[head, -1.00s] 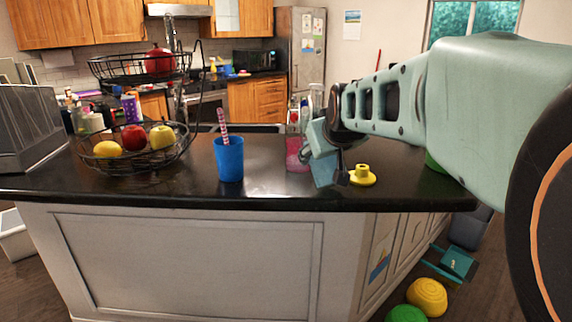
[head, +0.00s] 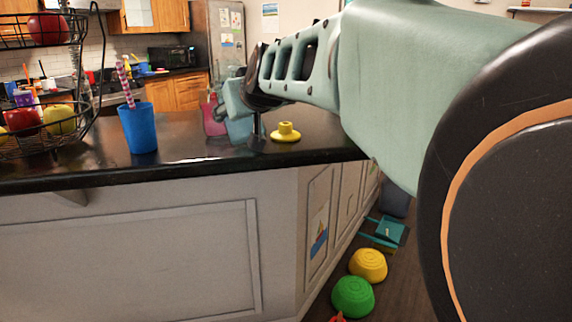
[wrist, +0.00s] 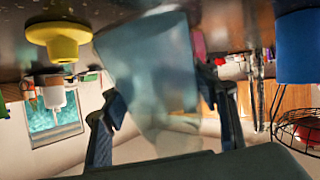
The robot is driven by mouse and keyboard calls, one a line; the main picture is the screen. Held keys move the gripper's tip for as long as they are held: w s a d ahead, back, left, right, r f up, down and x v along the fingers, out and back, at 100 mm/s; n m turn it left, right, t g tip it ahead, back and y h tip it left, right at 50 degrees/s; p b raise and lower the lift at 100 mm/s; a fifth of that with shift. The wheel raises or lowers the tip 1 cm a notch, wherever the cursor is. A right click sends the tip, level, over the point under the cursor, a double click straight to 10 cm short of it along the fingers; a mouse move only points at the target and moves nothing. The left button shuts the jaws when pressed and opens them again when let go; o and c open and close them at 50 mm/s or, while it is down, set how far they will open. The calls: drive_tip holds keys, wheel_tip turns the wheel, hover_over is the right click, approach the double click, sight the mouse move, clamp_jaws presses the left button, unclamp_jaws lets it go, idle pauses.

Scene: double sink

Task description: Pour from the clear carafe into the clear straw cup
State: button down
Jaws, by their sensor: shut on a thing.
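My gripper (wrist: 168,106) is shut on a clear, bluish carafe (wrist: 150,60), which sits between its fingers in the wrist view. In the head view the carafe (head: 238,130) shows low by my gripper (head: 240,106), over or on the dark counter; I cannot tell whether it touches. Its contents are not clear to see. The only cup with a straw that I see is an opaque-looking blue cup (head: 139,130) with a pink striped straw. It stands upright to the left of my gripper. The blue cup also shows at upper right in the wrist view (wrist: 296,45), which is upside down.
A yellow knobbed piece (head: 286,133) lies just right of the carafe. A pink container (head: 213,116) stands behind my gripper. A wire fruit basket (head: 50,145) is left of the cup. Yellow (head: 368,265) and green (head: 352,296) domes lie on the floor.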

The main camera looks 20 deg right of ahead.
sight(234, 69)
drive_tip(key=shift+t, duration=0.9)
drive_tip(key=r, duration=0.1)
drive_tip(key=s+r+b, duration=0.1)
drive_tip(key=r, duration=0.1)
drive_tip(key=s+r+b, duration=0.1)
drive_tip(key=r, duration=0.1)
drive_tip(key=shift+s+a+r, duration=0.15)
drive_tip(key=shift+a+r, duration=0.1)
drive_tip(key=shift+a, duration=0.15)
drive_tip(key=r+t+b, duration=0.1)
drive_tip(key=b, duration=0.3)
drive_tip(key=r+m+t+b, duration=0.1)
drive_tip(key=b, duration=0.4)
drive_tip(key=shift+s+d+r+t, duration=0.1)
drive_tip(key=shift+d+r+t, duration=0.05)
drive_tip(key=shift+d+t, duration=0.15)
drive_tip(key=shift+r+t+b, duration=0.4)
drive_tip(key=shift+r+b, duration=0.05)
drive_tip(key=shift+b, duration=0.4)
drive_tip(key=shift+s+r, duration=0.1)
drive_tip(key=shift+r, duration=0.05)
drive_tip(key=shift+a, duration=0.1)
